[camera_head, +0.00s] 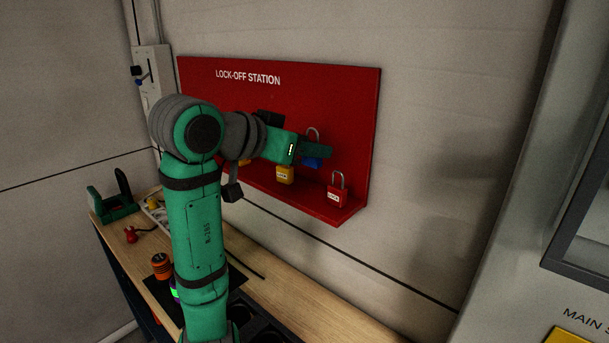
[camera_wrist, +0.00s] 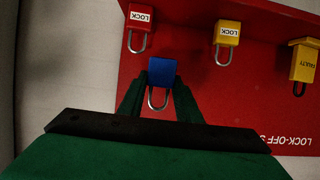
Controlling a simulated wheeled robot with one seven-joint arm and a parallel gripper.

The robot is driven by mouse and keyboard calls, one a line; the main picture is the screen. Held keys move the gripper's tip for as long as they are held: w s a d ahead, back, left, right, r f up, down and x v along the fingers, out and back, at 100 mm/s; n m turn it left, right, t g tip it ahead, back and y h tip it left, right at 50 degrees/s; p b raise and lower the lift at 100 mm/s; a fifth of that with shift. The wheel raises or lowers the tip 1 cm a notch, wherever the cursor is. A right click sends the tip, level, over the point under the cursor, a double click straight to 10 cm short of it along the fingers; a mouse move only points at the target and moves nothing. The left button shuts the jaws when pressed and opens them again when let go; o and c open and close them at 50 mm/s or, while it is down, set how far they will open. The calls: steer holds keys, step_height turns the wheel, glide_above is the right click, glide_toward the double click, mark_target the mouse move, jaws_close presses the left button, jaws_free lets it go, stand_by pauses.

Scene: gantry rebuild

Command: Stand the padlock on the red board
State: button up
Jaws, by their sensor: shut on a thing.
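A blue padlock (camera_head: 311,162) with a metal shackle is held in my gripper (camera_head: 322,151), in front of the red board (camera_head: 345,105) marked LOCK-OFF STATION. In the wrist view the padlock's blue body (camera_wrist: 162,71) shows between the green fingers of my gripper (camera_wrist: 160,90), with its shackle toward the palm. In the head view it looks upright, shackle up. It is over or near the board's shelf (camera_head: 310,203); I cannot tell whether its base touches it. My fingers hide part of it.
A red padlock (camera_head: 335,195) and a yellow padlock (camera_head: 285,175) stand on the shelf either side. A yellow padlock marked FAULTY (camera_wrist: 305,62) shows in the wrist view. The wooden bench (camera_head: 290,298) lies below, a grey cabinet (camera_head: 530,200) at right.

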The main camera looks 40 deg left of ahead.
steer(key=w+f, duration=0.1)
steer(key=a+f, duration=0.1)
steer(key=f, duration=0.1)
steer(key=w+a+f, duration=0.1)
steer(key=shift+w+a+f, duration=0.15)
steer(key=shift+w+a, duration=0.05)
steer(key=shift+w, duration=0.15)
steer(key=shift+w+a+f, duration=0.1)
steer(key=shift+w+f, duration=0.05)
steer(key=shift+f, duration=0.8)
steer(key=shift+w+a+f, duration=0.1)
steer(key=shift+w+f, duration=0.05)
steer(key=shift+f, duration=0.8)
steer(key=shift+f, duration=0.2)
steer(key=o, duration=1.1)
steer(key=shift+r, duration=0.1)
steer(key=shift+s+r, duration=0.15)
steer(key=d+v, duration=0.1)
steer(key=v, duration=1)
steer(key=shift+s+a+r, duration=0.15)
steer(key=shift+s+a, duration=0.15)
steer(key=shift+a, duration=0.2)
